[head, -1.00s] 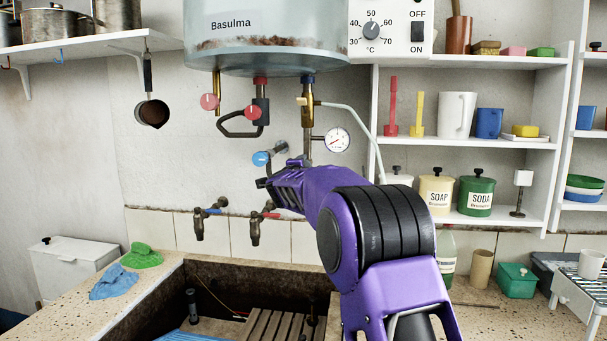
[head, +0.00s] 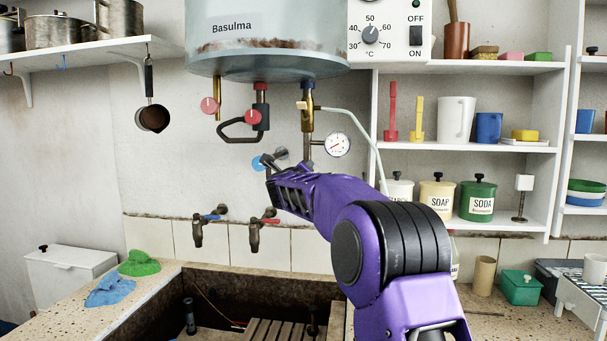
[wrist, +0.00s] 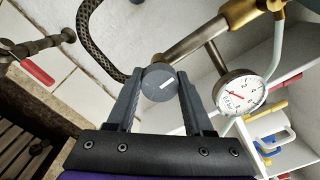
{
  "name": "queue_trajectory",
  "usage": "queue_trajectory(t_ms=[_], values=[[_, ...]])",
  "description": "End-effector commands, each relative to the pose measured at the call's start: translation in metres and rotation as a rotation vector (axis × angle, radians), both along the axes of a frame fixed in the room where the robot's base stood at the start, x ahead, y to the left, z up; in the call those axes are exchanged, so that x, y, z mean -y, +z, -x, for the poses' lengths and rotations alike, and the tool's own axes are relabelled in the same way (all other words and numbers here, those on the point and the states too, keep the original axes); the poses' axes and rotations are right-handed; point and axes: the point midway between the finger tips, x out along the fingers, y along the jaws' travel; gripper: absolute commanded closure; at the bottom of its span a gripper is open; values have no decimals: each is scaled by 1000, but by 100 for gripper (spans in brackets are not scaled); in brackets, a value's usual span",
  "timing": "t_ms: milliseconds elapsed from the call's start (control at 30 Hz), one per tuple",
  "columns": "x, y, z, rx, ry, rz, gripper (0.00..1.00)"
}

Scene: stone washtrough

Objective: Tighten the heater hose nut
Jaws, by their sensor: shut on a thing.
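In the wrist view a round grey nut (wrist: 157,84) with a white mark on its face sits between the fingertips of my gripper (wrist: 161,76). The fingers are shut on its two sides. Brass shows just behind it, by the lower end of a metal pipe (wrist: 205,35). A dark braided hose (wrist: 100,42) curves in from the upper left and ends close beside the nut. In the head view my gripper (head: 270,172) is at the wall below the heater tank (head: 270,50). It hides the nut there.
A round gauge (head: 337,145) is close to the right of my gripper; it also shows in the wrist view (wrist: 240,91). Two taps (head: 255,230) are below, over the stone trough (head: 230,275). Shelves (head: 465,147) with jars stand at the right.

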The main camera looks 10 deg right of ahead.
Motion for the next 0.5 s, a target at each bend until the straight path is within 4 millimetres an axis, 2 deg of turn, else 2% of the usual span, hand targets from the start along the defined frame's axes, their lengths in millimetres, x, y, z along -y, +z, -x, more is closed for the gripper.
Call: queue_trajectory(t_ms=[500], values=[[0, 0, 0, 25, 1, -78, 100]])
